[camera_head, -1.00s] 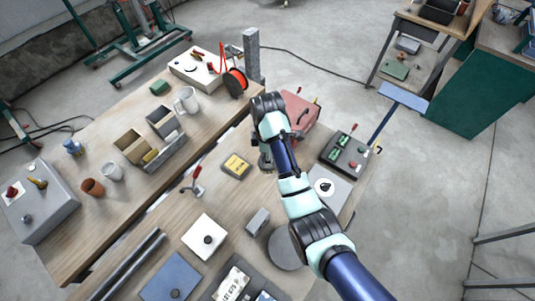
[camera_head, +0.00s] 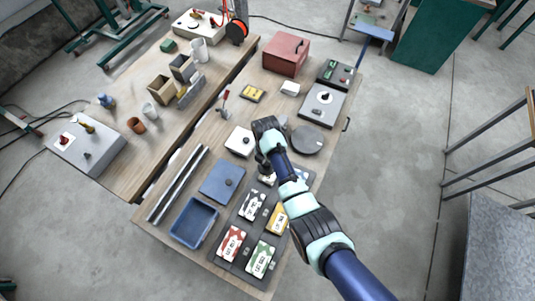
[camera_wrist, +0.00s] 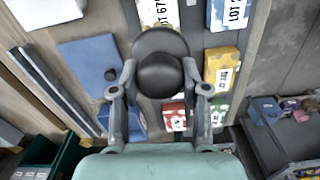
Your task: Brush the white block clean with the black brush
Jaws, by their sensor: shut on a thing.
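My gripper (camera_head: 264,162) is above the table at the far edge of the tray of labelled packs. In the wrist view its fingers (camera_wrist: 160,75) are closed on a dark rounded object, which appears to be the black brush (camera_wrist: 160,42). Its bristles and underside are hidden. A small white block (camera_head: 290,88) lies on the table between the yellow tin and the grey plate, well behind my gripper. It is apart from the brush and outside the wrist view. Dirt on it is too small to tell.
A white plate with a black knob (camera_head: 232,147), a blue plate (camera_head: 215,188) and a dark disc (camera_head: 306,140) lie around my gripper. The pack tray (camera_head: 272,223) and blue bin (camera_head: 193,224) are in front. A red box (camera_head: 286,55) stands at the back.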

